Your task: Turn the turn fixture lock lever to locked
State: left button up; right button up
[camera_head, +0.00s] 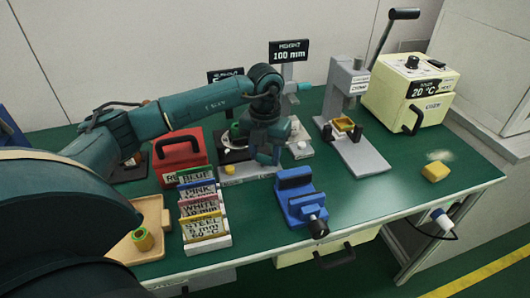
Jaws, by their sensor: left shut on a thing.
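My left gripper (265,158) points down in the middle of the table, at the labelled bench unit with a pale front plate (238,173). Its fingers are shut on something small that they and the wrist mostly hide. I cannot make out the fixture's lock lever as a separate shape, nor its angle. My right gripper is not in view.
A blue vise (295,197) stands just right and in front of the gripper. A red box (180,155) and a card rack (207,237) are on the left. A press stand (355,145) and a yellow block (435,172) are on the right. The right front table is clear.

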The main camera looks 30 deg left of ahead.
pick_arm(q)
jog(key=m, duration=0.2)
jog(key=shift+m, duration=0.4)
jog(key=m, duration=0.2)
jog(key=shift+m, duration=0.3)
jog(key=m, duration=0.3)
jog(key=shift+m+b, duration=0.3)
jog(key=shift+b, duration=0.1)
jog(key=shift+m, duration=0.5)
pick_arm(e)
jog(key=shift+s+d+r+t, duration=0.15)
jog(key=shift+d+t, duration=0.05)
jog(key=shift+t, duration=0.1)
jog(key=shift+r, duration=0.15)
pick_arm(q)
jog(key=o, duration=1)
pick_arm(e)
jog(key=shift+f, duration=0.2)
